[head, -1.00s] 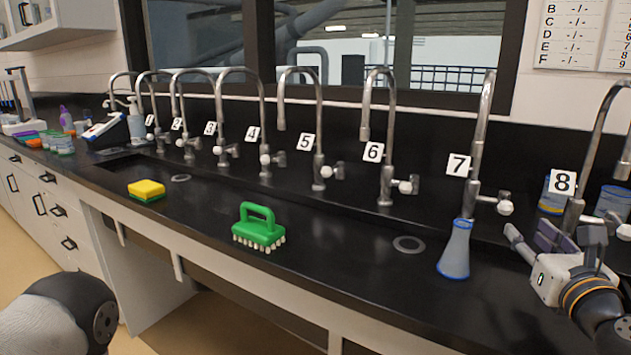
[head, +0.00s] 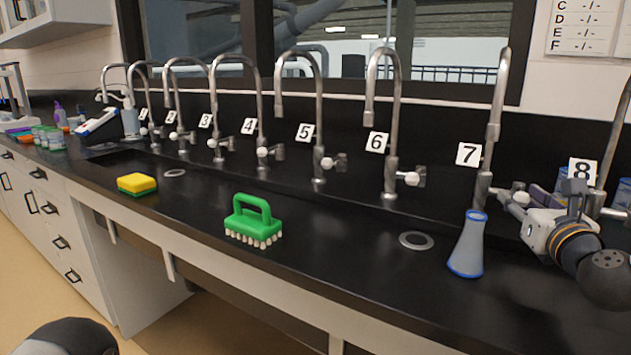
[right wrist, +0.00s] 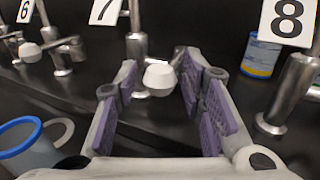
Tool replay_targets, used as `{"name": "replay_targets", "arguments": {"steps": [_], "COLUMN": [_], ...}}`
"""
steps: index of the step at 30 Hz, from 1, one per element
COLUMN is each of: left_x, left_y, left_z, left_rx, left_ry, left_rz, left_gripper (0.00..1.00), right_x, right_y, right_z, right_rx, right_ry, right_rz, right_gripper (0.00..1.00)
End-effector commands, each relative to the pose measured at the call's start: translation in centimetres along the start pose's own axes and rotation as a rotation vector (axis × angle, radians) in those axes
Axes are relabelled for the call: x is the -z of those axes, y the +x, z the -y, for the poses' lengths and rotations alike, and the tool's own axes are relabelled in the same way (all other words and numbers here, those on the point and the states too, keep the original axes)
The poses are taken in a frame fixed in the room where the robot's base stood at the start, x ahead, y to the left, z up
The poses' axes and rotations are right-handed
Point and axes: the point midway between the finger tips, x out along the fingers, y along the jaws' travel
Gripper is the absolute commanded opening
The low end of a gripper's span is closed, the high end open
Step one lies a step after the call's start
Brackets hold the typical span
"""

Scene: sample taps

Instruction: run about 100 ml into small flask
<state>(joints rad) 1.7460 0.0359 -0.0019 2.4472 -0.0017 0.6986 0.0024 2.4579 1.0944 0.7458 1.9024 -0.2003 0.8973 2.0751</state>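The small flask (head: 467,246), translucent grey-blue with a blue rim, stands upright on the black counter in front of tap 7 (head: 491,135). Its rim also shows in the right wrist view (right wrist: 22,140) at the left. My right gripper (head: 519,200) is at tap 7's side. In the right wrist view its purple-padded fingers (right wrist: 165,95) are open, with tap 7's white knob (right wrist: 159,78) between them near the tips. I cannot tell whether either finger touches the knob. No water stream is visible at the spout. My left gripper is out of view.
Several numbered taps line the back of the counter. A green brush (head: 253,220) and a yellow sponge (head: 137,184) lie to the left. A round drain (head: 416,240) is left of the flask. A blue-labelled container (right wrist: 262,55) stands behind tap 8.

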Motion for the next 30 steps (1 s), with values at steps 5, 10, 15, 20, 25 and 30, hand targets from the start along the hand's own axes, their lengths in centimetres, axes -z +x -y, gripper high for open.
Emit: {"name": "replay_targets", "arguments": {"steps": [5,10,15,20,25,30], "left_x": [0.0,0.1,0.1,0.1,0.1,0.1], "left_y": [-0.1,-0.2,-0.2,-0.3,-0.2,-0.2], "left_z": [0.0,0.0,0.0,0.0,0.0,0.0], "left_rx": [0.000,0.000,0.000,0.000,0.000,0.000], "left_ry": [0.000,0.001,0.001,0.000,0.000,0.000], "left_rz": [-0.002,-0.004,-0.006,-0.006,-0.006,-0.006], "left_gripper": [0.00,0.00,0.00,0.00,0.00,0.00], "right_x": [-0.1,-0.1,-0.1,-0.1,-0.1,-0.1], "right_y": [0.0,-0.2,-0.3,-0.5,-0.5,-0.5], "right_z": [0.2,1.8,3.3,4.5,4.4,4.4], "right_rx": [0.001,0.003,0.003,0.002,0.000,0.000], "right_ry": [0.000,0.000,-0.001,0.000,0.000,-0.001], "right_rz": [0.001,0.002,0.001,0.001,0.001,0.001], "right_gripper": [0.37,0.37,0.37,0.37,0.37,0.37]}}
